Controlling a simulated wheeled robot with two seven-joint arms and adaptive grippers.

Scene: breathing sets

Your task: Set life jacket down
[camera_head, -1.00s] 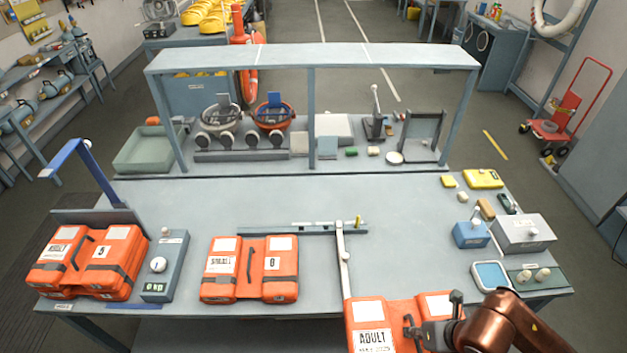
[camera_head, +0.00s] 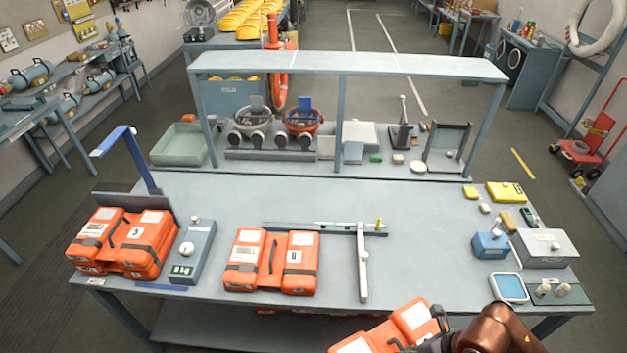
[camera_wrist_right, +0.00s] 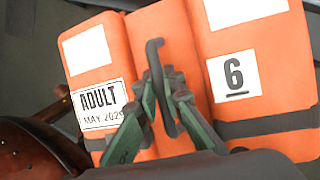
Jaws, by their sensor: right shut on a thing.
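My right gripper (camera_wrist_right: 165,95) is shut on the dark handle of an orange life jacket (camera_wrist_right: 270,65) in the right wrist view. That jacket has white panels, a label reading ADULT MAY 202-something and a 6. In the head view the held life jacket (camera_head: 415,318) is tilted at the bottom edge, at or in front of the table's front edge, partly cut off. My left gripper is not in view.
A grey gauge box (camera_head: 193,250) stands between the two lying jackets. A T-shaped rule (camera_head: 362,265) lies right of the middle jacket. Table surface right of the rule is clear.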

